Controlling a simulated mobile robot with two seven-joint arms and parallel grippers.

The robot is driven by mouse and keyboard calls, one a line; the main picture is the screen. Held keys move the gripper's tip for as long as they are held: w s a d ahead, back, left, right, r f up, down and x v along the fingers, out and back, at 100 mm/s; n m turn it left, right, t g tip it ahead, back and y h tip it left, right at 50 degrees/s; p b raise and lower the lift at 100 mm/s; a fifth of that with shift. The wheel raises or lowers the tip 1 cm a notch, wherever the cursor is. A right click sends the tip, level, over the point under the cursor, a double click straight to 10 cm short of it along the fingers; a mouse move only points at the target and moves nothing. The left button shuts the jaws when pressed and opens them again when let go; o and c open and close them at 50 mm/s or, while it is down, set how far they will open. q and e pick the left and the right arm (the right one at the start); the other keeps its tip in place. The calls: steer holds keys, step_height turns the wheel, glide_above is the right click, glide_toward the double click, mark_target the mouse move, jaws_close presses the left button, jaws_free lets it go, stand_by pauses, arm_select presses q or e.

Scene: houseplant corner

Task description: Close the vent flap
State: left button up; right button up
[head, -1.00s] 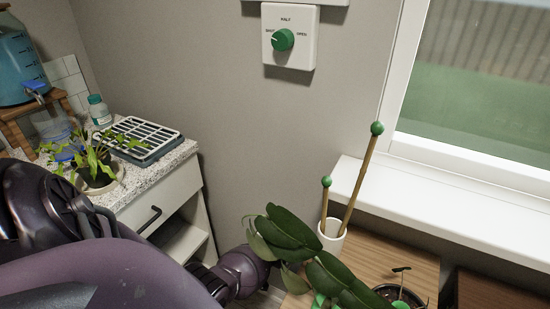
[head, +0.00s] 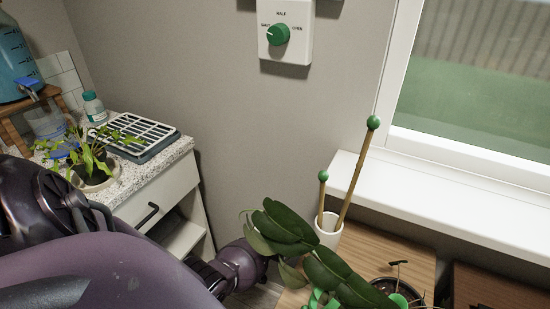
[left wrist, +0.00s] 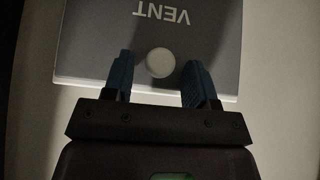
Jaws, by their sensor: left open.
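The vent flap (left wrist: 90,45) shows in the left wrist view as a grey panel with the word VENT upside down. A pale round knob (left wrist: 160,62) sits near the panel's lower edge. My left gripper (left wrist: 159,72) is open, with one blue finger on each side of the knob. The knob appears between the fingers, with gaps on both sides; I cannot tell how deep it lies. How far the flap stands open cannot be told. In the head view the flap and the left gripper's fingers are out of sight. My right gripper is in neither current view.
A white wall plate (head: 301,43) carries a green dial (head: 278,34) marked HALF and OPEN. A counter (head: 177,153) at left holds a potted plant (head: 92,160), a rack (head: 138,132) and a bottle (head: 94,108). A window sill (head: 440,205) and leafy plant (head: 290,225) are at right.

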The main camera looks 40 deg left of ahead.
arm_select(q)
steer(key=p+v, duration=0.7)
steer(key=v, duration=0.4)
arm_select(e)
steer(key=shift+t, duration=0.3)
steer(key=r, duration=0.3)
steer(key=s+r, duration=0.1)
steer(key=r, duration=0.1)
steer(key=shift+d, duration=0.35)
arm_select(q)
steer(key=shift+a+f, duration=0.1)
arm_select(e)
steer(key=shift+f, duration=0.1)
